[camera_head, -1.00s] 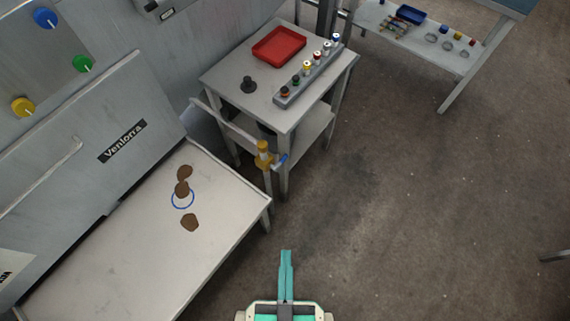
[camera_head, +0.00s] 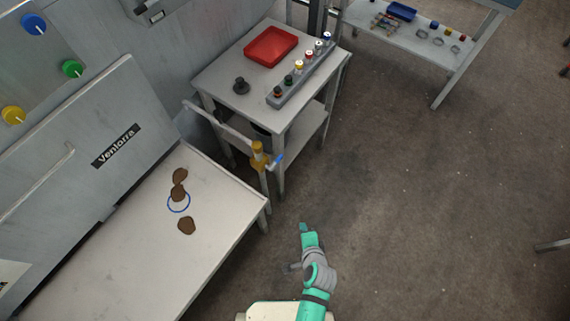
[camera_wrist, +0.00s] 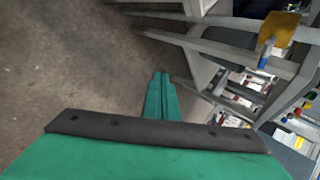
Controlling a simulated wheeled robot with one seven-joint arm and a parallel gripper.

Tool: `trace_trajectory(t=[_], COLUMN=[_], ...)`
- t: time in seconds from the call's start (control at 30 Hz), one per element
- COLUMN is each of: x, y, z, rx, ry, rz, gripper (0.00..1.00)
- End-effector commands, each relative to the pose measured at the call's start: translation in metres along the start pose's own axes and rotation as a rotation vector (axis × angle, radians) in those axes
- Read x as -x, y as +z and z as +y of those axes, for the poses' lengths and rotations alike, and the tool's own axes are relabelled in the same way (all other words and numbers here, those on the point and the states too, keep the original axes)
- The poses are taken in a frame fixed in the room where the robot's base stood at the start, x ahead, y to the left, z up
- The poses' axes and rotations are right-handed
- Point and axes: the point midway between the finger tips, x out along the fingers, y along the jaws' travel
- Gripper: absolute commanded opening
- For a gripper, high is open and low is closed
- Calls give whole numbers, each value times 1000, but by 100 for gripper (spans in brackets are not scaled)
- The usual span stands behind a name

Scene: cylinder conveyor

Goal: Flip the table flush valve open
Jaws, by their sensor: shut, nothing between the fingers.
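The flush valve is a yellow fitting (camera_head: 259,157) with a blue lever (camera_head: 277,161), on a pipe at the near edge between the white table and the grey side table. It also shows at the upper right of the wrist view as a yellow body (camera_wrist: 279,27) with a blue lever (camera_wrist: 265,57). My gripper (camera_head: 303,227) is shut and empty, its green fingers together. In the head view it is below and to the right of the valve, over the floor, apart from it. In the wrist view the fingers (camera_wrist: 161,77) point away from the camera, left of the valve.
The white table (camera_head: 225,205) bears brown patches and a blue ring. The grey side table (camera_head: 222,92) holds a red tray (camera_head: 271,45) and a strip of coloured knobs (camera_head: 300,72). Another table (camera_head: 420,48) stands at the upper right.

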Motion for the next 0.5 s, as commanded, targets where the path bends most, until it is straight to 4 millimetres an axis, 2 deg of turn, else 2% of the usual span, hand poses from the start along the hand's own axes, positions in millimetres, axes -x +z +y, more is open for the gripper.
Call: trace_trajectory(t=[0.03,0.2,0.33,0.5], x=[-16,-51,-67,-70], y=[-7,-16,-22,-32], z=[-10,-41,-76,-127], rx=[-95,-416,-641,-867], ry=[9,63,111,177], rz=[-34,-186,-319,-487], gripper=[0,0,0,0])
